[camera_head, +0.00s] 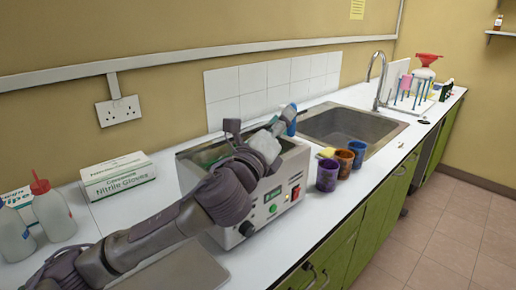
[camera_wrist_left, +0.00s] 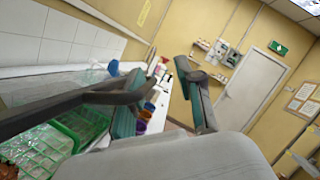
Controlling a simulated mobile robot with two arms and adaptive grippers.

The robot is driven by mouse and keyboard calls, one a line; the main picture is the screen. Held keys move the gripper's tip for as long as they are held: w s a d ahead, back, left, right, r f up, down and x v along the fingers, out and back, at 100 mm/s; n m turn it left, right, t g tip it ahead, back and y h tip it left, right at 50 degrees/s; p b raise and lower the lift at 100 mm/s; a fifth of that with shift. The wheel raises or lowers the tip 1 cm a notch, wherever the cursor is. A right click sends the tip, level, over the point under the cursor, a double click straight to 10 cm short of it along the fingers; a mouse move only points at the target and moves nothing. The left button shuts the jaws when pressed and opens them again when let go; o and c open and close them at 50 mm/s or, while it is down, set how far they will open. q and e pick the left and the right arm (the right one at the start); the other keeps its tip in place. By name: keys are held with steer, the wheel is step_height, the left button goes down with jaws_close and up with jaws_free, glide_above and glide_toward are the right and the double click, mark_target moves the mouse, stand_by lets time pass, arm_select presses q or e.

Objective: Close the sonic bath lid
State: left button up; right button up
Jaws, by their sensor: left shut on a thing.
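The sonic bath (camera_head: 250,215) is a metal box with a red switch and green mark on its front, on the white counter. Its inside, with a green basket (camera_wrist_left: 80,125), shows in the left wrist view. A clear pane with a dark edge, which looks like the sonic bath lid (camera_wrist_left: 50,108), slants over the basket there. My left gripper (camera_head: 277,125) is over the bath's far right part. My arm hides much of the bath's top. My right gripper is not in view.
A glove box (camera_head: 118,178) and white bottles (camera_head: 50,208) stand to the left. Purple, brown and blue cups (camera_head: 327,175) stand right of the bath, before the sink (camera_head: 345,128). A grey flat surface (camera_head: 175,268) lies in the foreground.

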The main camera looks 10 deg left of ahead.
arm_select(q)
steer(key=s+d+r+v, duration=0.1)
steer(key=r+v, duration=0.1)
steer(key=v, duration=1.3)
steer(key=shift+s, duration=0.25)
stand_by(0.5)
steer(key=shift+d+r, duration=0.1)
steer(key=shift+p, duration=0.3)
steer(key=shift+c, duration=0.2)
